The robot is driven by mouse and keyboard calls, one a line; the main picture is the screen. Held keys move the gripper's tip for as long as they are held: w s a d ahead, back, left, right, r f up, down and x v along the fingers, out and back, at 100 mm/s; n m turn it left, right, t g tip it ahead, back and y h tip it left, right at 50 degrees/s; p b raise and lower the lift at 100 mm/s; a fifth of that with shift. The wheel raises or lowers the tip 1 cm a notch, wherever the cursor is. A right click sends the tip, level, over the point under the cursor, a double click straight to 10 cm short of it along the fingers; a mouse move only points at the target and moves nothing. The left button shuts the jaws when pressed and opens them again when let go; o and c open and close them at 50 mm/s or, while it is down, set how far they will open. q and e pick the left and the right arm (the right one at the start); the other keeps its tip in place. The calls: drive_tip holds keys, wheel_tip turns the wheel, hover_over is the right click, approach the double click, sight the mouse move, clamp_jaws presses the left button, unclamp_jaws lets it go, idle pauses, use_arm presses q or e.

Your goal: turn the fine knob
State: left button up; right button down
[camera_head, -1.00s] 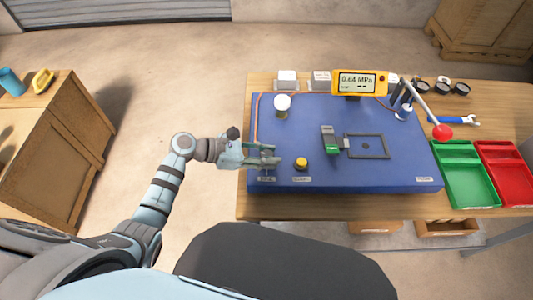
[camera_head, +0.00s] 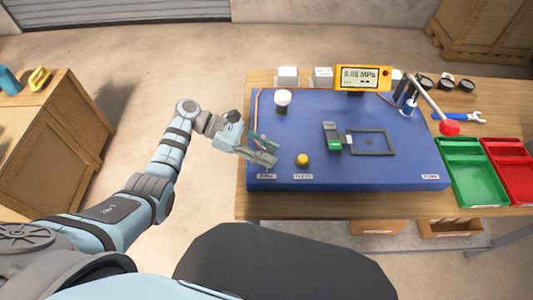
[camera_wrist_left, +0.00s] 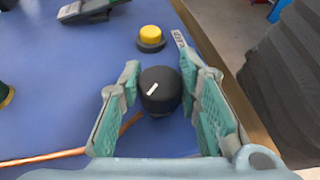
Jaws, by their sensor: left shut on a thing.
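The fine knob (camera_wrist_left: 160,91) is black and round with a white pointer mark, seen from above in the left wrist view. It stands at the near left corner of the blue panel (camera_head: 400,170), mostly hidden by my gripper in the head view. My left gripper (camera_head: 268,151) is shut on the knob, with its teal fingers on either side of it in the wrist view. The yellow digital gauge (camera_head: 362,78) at the back of the panel appears to read 0.65 MPa. My right gripper is not in view.
A yellow button (camera_head: 302,159) stands close to the right of the knob and also shows in the left wrist view (camera_wrist_left: 151,34). A white-topped knob (camera_head: 283,97) stands behind. A red-ended lever (camera_head: 449,127) and a green tray (camera_head: 475,180) are at the right.

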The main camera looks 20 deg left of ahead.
use_arm(q)
drive_tip(key=shift+m+g+b, duration=0.4)
drive_tip(key=shift+m+g, duration=0.1)
drive_tip(key=shift+g, duration=0.1)
drive_tip(key=o, duration=1.2)
drive_tip(key=v, duration=1.2)
